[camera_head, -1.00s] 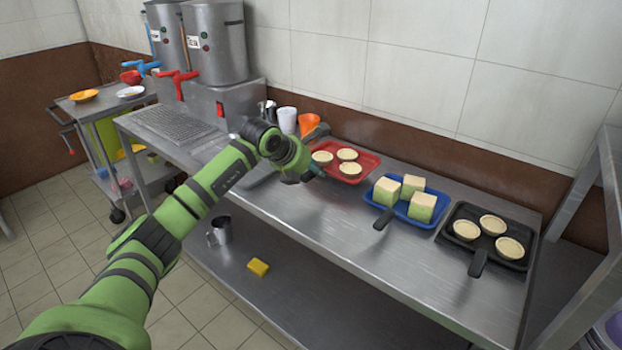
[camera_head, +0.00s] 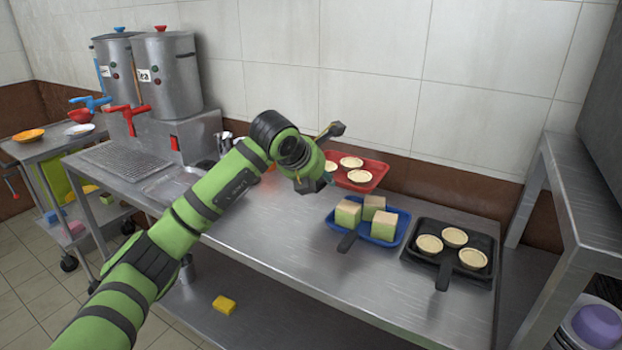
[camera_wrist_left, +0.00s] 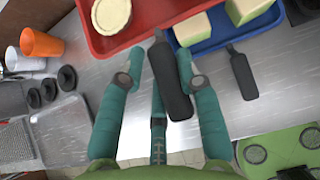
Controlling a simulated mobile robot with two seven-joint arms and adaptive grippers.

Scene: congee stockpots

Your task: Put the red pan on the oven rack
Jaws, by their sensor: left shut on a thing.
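The red pan (camera_head: 379,171) holds pale round tarts and appears raised just above the table, behind the blue pan. My left gripper (camera_head: 324,160) is at its left side, shut on its handle. In the left wrist view, the black handle (camera_wrist_left: 170,85) lies between the teal fingers, and the red pan (camera_wrist_left: 148,20) overlaps the edge of the blue pan. My arm hides part of the red pan's left side in the head view. I cannot clearly make out the oven rack. My right gripper is not in view.
The blue pan (camera_head: 384,240) with green-and-cream cubes and the black pan (camera_head: 416,277) with tarts stand on the steel table (camera_head: 290,240). A grey metal frame (camera_head: 575,215) stands at the right, with a purple bowl (camera_head: 598,326) low in it. Dispensers (camera_head: 180,85) stand at the back left.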

